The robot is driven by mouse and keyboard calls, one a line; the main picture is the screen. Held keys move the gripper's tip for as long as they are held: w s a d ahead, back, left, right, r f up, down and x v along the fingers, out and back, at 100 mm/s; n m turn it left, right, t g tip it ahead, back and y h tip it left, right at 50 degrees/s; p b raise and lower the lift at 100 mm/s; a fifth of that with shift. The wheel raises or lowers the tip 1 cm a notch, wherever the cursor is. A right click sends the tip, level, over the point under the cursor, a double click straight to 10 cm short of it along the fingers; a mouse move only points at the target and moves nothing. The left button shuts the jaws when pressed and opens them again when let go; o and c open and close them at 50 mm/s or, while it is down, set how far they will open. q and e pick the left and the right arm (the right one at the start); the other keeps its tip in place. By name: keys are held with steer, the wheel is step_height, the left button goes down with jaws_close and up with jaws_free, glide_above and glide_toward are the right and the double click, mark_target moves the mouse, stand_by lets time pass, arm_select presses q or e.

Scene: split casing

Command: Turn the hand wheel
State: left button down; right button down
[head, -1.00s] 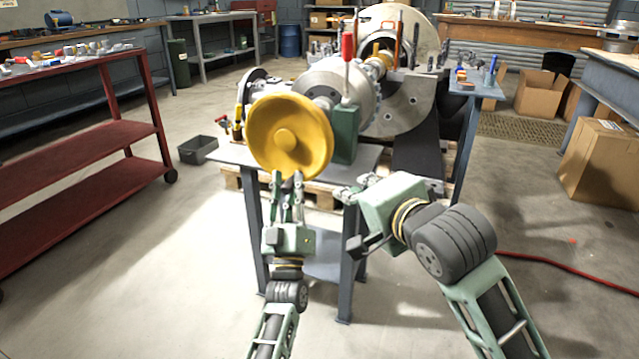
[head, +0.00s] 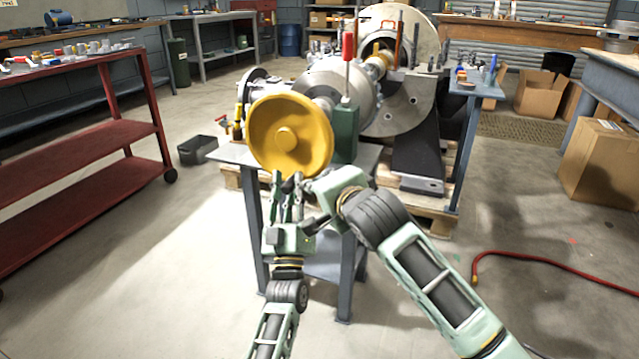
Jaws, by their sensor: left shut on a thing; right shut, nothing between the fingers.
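The yellow hand wheel (head: 312,118) faces me at the front of the machine, in the middle of the head view. My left gripper (head: 284,178) reaches up from below and is shut on the wheel's lower rim. My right gripper (head: 304,183) is shut and empty. It comes in from the right and sits just below the rim, close beside the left fingers. Whether it touches the wheel or the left gripper I cannot tell. Its fingers are partly hidden.
A green block with a red-handled lever (head: 348,48) stands right behind the wheel. The machine rests on a grey stand and pallet (head: 425,215). A red cart (head: 160,130) stands at the left. A red hose (head: 540,260) lies on the floor at the right.

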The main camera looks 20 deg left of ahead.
arm_select(q)
steer(key=shift+d, duration=0.3)
steer(key=shift+d+r+h, duration=0.1)
steer(key=shift+h, duration=0.2)
arm_select(e)
steer(key=shift+a+f+m+y, duration=0.3)
steer(key=shift+a+f+m, duration=0.2)
steer(key=shift+f, duration=0.1)
arm_select(q)
steer(key=c, duration=1.7)
jaws_free()
steer(key=shift+s+r, duration=0.1)
steer(key=shift+o, duration=0.7)
arm_select(e)
steer(key=shift+f, duration=0.1)
